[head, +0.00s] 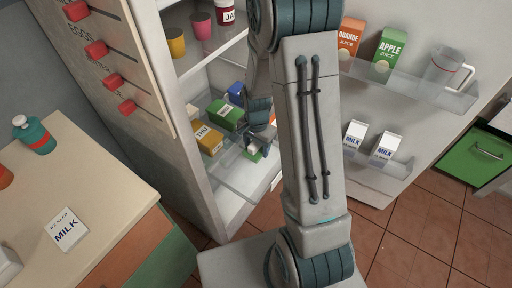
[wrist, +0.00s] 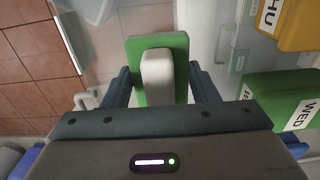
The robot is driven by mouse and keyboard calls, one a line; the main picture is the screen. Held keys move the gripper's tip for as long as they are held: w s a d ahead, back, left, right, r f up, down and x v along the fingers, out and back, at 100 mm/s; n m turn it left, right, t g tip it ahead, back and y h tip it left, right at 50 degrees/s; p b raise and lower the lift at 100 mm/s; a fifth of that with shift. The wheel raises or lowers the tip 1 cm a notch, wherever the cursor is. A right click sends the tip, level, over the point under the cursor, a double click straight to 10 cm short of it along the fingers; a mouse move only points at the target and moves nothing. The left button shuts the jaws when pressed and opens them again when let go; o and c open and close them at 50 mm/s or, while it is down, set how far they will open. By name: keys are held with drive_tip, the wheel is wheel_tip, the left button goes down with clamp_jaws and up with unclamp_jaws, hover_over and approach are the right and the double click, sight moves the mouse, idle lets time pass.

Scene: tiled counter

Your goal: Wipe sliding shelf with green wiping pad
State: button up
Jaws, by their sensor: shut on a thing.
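The green wiping pad (wrist: 178,42) with its pale handle (wrist: 158,75) sits between the fingers of my gripper (wrist: 160,82) in the wrist view. My gripper is shut on the handle. In the head view my gripper (head: 257,140) is inside the open fridge, partly hidden by my arm, and the pad (head: 254,156) shows as a small green and white patch below it. The glass sliding shelf (head: 228,175) lies low in the fridge, under and beside the pad. I cannot tell whether the pad touches the shelf.
A yellow THU box (head: 207,139), a green WED box (head: 223,114) and a blue box (head: 236,93) stand on the shelf. In the wrist view the THU box (wrist: 291,25) and WED box (wrist: 275,98) are right of my gripper. The open door (head: 405,105) holds cartons.

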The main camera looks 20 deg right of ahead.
drive_tip(key=shift+w+a+r+p, duration=0.15)
drive_tip(key=shift+r+p, duration=0.4)
drive_tip(key=shift+r, duration=0.4)
drive_tip(key=shift+r+p, duration=1.1)
drive_tip(key=shift+r, duration=0.5)
